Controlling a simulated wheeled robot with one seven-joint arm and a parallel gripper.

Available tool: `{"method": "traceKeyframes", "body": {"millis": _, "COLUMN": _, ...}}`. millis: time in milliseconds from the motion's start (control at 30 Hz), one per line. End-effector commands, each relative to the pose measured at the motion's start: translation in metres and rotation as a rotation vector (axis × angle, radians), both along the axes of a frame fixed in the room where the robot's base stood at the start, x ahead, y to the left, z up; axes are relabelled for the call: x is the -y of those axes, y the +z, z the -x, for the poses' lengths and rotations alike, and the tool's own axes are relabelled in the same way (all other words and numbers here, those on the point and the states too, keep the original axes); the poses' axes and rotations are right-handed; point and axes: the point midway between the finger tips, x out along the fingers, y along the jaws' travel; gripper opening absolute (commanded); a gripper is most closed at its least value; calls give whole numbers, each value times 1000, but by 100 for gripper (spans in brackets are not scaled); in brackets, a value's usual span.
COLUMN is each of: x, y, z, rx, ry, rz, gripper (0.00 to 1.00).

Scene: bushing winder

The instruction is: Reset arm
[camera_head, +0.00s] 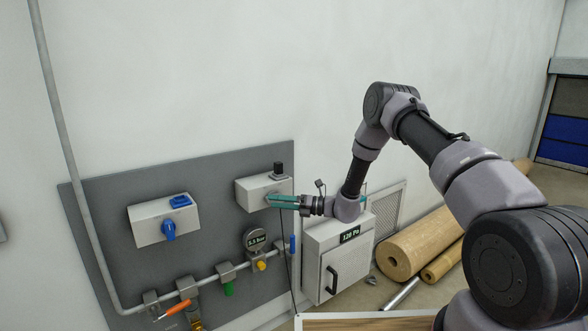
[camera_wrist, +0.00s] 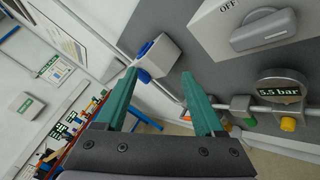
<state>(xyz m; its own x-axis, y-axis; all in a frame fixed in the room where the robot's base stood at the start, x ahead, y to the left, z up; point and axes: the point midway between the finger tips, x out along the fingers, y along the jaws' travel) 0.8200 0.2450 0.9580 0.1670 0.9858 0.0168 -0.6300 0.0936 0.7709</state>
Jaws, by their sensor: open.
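My gripper (camera_head: 268,201) reaches left from my bent arm, in front of the grey wall panel (camera_head: 100,228). In the head view it overlaps the lower edge of a white box with a black knob (camera_head: 278,168); I cannot tell whether it touches. In the wrist view the two teal fingers of my gripper (camera_wrist: 160,80) are spread apart with nothing between them. A white box with a grey handle (camera_wrist: 264,28) and the word OFF is at upper right there, apart from the fingers.
A switch box with a blue knob (camera_head: 169,230) is left on the panel. A pressure gauge (camera_head: 255,240) reads 5.5 bar above a pipe with valves. A white cabinet (camera_head: 338,262) showing 120 Pa is below my forearm. Rolls (camera_head: 412,252) lie on the floor at right.

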Motion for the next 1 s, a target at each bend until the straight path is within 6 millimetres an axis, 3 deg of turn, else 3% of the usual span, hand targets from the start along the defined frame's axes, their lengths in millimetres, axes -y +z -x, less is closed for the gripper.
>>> {"method": "traceKeyframes", "body": {"millis": 33, "x": 2, "y": 31, "z": 3, "rx": 75, "ry": 40, "rz": 35, "gripper": 70}}
{"method": "traceKeyframes", "body": {"millis": 100, "x": 6, "y": 65, "z": 12, "rx": 177, "ry": 99, "rz": 91, "gripper": 70}}
{"method": "traceKeyframes", "body": {"millis": 400, "x": 43, "y": 186, "z": 71, "rx": 622, "ry": 334, "rz": 344, "gripper": 70}}
{"method": "traceKeyframes", "body": {"millis": 700, "x": 103, "y": 271, "z": 146, "rx": 1059, "ry": 549, "rz": 625, "gripper": 70}}
{"method": "traceKeyframes", "body": {"millis": 1000, "x": 175, "y": 326, "z": 225, "rx": 1468, "ry": 767, "rz": 940, "gripper": 70}}
